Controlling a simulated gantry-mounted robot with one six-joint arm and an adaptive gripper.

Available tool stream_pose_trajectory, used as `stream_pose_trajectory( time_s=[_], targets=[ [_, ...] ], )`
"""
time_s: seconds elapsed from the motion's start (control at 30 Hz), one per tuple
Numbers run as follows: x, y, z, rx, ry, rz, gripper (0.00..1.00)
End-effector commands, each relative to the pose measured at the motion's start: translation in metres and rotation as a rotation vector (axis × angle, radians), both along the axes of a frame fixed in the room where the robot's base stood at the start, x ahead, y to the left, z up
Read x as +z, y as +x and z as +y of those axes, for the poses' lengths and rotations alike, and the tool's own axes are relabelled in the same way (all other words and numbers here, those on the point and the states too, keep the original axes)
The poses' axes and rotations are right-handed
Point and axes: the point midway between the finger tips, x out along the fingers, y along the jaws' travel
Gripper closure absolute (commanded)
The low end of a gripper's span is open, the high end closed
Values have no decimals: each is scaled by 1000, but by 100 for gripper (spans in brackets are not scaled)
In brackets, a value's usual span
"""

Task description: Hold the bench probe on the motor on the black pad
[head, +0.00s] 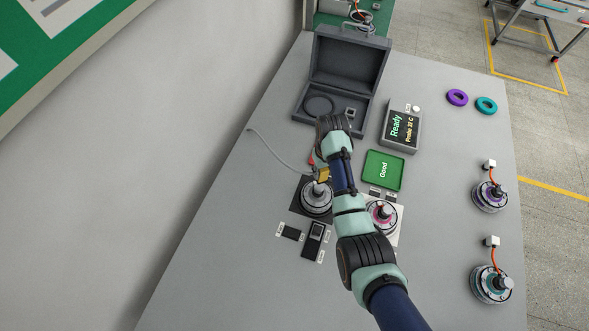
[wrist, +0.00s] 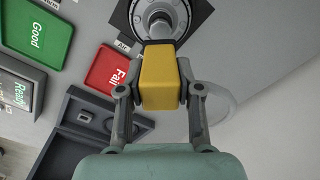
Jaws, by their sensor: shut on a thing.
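My gripper (wrist: 160,92) is shut on the yellow bench probe (wrist: 158,80); in the head view the probe (head: 324,174) shows beside my wrist. The motor (head: 316,198) stands upright on the black pad (head: 297,205), its shaft up, just below the probe in the picture. In the wrist view the motor (wrist: 155,18) is at the top, and the probe's far end overlaps its near edge. I cannot tell whether probe and motor touch. My arm hides part of the gripper in the head view.
A second motor (head: 381,214) on a white pad is partly behind my arm. The meter (head: 401,128) reads "Ready" and "Probe 32 C". A green Good tray (head: 383,170), a red Fail tray (wrist: 108,72) and an open case (head: 345,65) are nearby. Two motors stand at right.

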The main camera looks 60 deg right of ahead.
Motion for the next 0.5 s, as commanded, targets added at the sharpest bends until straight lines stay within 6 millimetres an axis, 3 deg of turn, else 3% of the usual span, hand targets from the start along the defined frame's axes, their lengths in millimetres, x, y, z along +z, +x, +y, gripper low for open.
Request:
stream_pose_trajectory(
  time_s=[0.23, 0.5],
  targets=[
    [-11, 1, 1, 2, 0, 0, 100],
    [-45, 1, 1, 2, 0, 0, 100]
  ],
)
